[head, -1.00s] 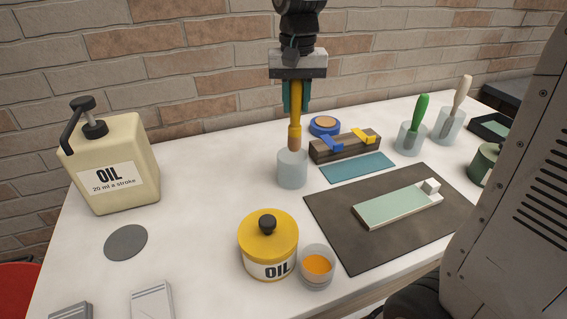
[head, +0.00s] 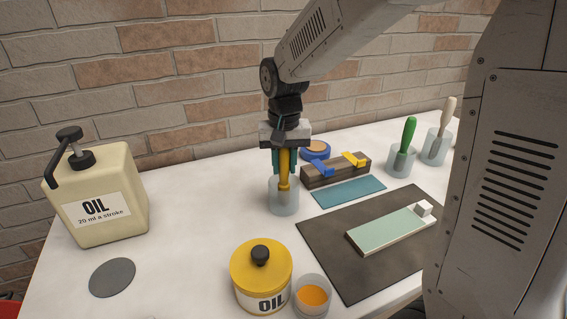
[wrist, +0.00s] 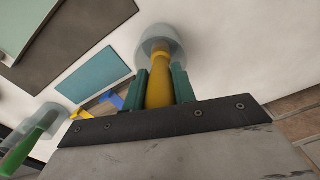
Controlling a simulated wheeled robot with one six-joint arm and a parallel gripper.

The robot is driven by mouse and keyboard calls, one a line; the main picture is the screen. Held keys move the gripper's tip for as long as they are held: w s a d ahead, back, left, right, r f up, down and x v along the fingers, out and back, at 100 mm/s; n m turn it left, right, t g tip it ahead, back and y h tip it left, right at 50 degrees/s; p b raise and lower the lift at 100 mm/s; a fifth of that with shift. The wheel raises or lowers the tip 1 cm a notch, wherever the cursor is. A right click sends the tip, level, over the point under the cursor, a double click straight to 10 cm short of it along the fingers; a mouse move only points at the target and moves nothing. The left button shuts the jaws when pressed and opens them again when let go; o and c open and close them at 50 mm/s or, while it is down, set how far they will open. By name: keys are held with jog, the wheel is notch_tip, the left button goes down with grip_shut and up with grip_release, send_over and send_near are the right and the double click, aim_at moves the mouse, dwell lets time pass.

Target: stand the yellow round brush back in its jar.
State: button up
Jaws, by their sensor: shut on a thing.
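The yellow round brush (head: 285,167) is upright between the teal fingers of my gripper (head: 284,162), which is shut on its handle. The brush's lower end is inside a clear, pale jar (head: 284,202) on the white table. In the wrist view the yellow handle (wrist: 159,82) runs between the two fingers (wrist: 160,87) into the round jar (wrist: 158,36). The bristles are hidden, and I cannot tell whether they touch the jar's bottom.
A wooden block with blue and yellow clips (head: 337,172) stands just right of the jar. Jars with a green brush (head: 407,135) and a cream brush (head: 445,120) stand farther right. A yellow oil tin (head: 262,272) is in front; an oil jug (head: 100,190) stands left.

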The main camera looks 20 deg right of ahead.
jog(key=shift+f, duration=0.1)
jog(key=o, duration=1)
notch_tip(320, 180, up, 12)
jog(key=shift+f, duration=0.1)
jog(key=shift+s+r, duration=0.15)
jog(key=shift+r, duration=0.15)
jog(key=s+d+f+n, duration=0.1)
jog(key=s, duration=0.7)
jog(key=s+d+f+n+t, duration=0.1)
jog(key=s+f, duration=0.1)
jog(key=s, duration=0.7)
jog(key=s+d+f+n, duration=0.1)
jog(key=s, duration=0.7)
jog(key=shift+s+f+n, duration=0.25)
jog(key=shift+f+n, duration=0.05)
